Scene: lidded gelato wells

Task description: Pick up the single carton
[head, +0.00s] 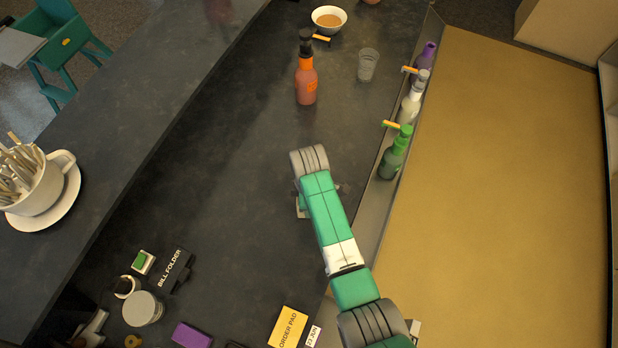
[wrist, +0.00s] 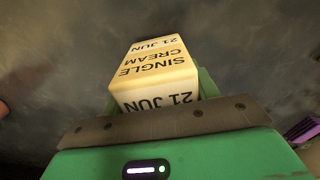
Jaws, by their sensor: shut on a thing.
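The single cream carton (wrist: 155,68) is cream-yellow with dark letters reading SINGLE CREAM and 21 JUN. In the wrist view it sits between the green fingers of my gripper (wrist: 158,92), which is shut on it. Its far end points away from the palm. In the head view my arm hides the carton and most of the gripper, above the middle of the dark counter. I cannot tell how far the carton is from the counter.
An orange bottle (head: 306,85), a clear cup (head: 368,65) and a bowl (head: 329,19) stand at the back. Several bottles, one a green bottle (head: 394,155), line the right ledge. An order pad (head: 289,327) and a bill folder (head: 175,270) lie in front. The counter left of my arm is clear.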

